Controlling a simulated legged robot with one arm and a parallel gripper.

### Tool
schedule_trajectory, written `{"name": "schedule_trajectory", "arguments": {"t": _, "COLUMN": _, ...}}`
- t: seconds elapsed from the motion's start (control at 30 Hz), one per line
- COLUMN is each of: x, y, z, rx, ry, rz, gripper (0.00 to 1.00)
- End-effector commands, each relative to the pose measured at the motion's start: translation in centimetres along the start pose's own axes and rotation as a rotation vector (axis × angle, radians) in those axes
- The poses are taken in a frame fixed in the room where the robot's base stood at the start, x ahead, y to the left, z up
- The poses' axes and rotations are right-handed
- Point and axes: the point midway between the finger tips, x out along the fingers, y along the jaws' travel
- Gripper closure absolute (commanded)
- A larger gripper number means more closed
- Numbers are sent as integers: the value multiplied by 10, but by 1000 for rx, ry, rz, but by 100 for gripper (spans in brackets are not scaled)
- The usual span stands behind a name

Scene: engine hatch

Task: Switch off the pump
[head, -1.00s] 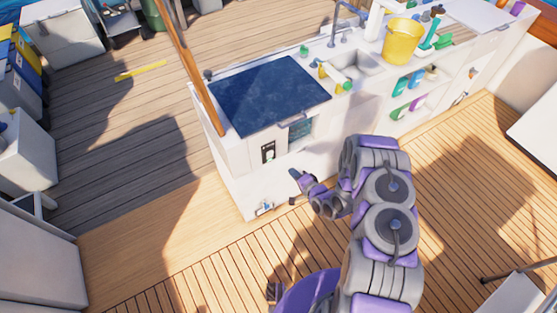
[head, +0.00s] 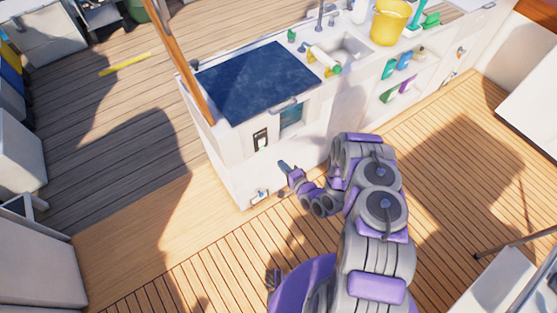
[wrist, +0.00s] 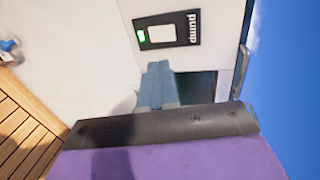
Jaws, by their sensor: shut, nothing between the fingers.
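The pump switch panel (head: 261,139) is a small black plate on the white front of the counter unit, below the dark blue top. In the wrist view the panel (wrist: 192,33) reads "pump" and holds a white rocker switch (wrist: 162,34) beside a lit green light (wrist: 141,36). My gripper (head: 284,166) is shut and empty, below and to the right of the panel. In the wrist view its closed fingers (wrist: 158,82) point toward the panel. They look apart from the switch.
A dark window-like opening (head: 291,118) and a handle (head: 284,106) lie right of the panel. A small valve or tap (head: 260,196) sits low on the unit's front. A wooden post (head: 185,65) stands at its left corner. The wooden deck in front is clear.

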Motion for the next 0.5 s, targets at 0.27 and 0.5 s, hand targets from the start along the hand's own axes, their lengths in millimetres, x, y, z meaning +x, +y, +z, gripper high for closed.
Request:
{"name": "schedule_trajectory", "arguments": {"t": 0.27, "x": 55, "y": 1, "z": 1, "rx": -5, "ry": -3, "rz": -5, "gripper": 100}}
{"name": "schedule_trajectory", "arguments": {"t": 0.5, "x": 98, "y": -3, "z": 1, "rx": -5, "ry": -2, "rz": -6, "gripper": 100}}
